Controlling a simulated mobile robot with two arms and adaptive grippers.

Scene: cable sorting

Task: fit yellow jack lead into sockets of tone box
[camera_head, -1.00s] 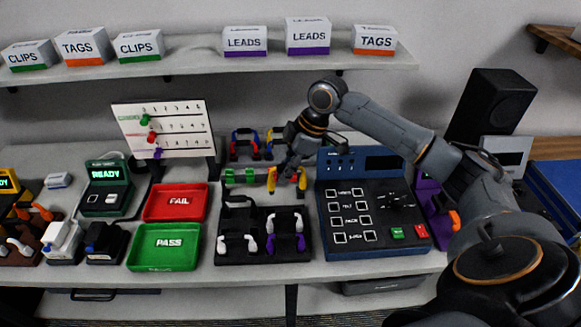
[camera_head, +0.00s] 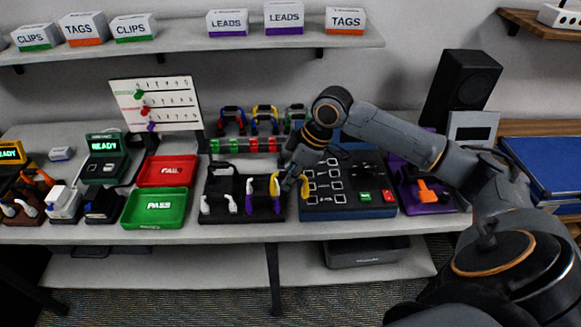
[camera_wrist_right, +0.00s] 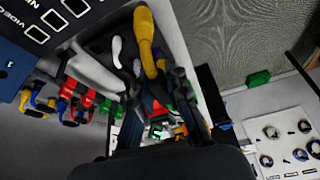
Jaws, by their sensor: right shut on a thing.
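The yellow jack lead shows as two yellow plug ends, the left one (camera_head: 275,187) and the right one (camera_head: 304,187), on either side of my right gripper (camera_head: 291,181). The gripper is shut on the lead at the right edge of the black holder, beside the tone box. In the right wrist view a yellow end (camera_wrist_right: 147,40) stands large beyond the gripper. The tone box (camera_head: 378,170) is blue with white-framed squares, a green and a red button. My arm hides part of its back. Contact between plugs and box cannot be told. My left gripper is out of view.
The black holder (camera_head: 218,180) carries white and purple plugs. Coloured leads (camera_head: 264,119) hang behind it. Red (camera_head: 167,170) and green (camera_head: 155,207) trays stand left. A purple stand (camera_head: 430,196) with an orange part is right of the tone box.

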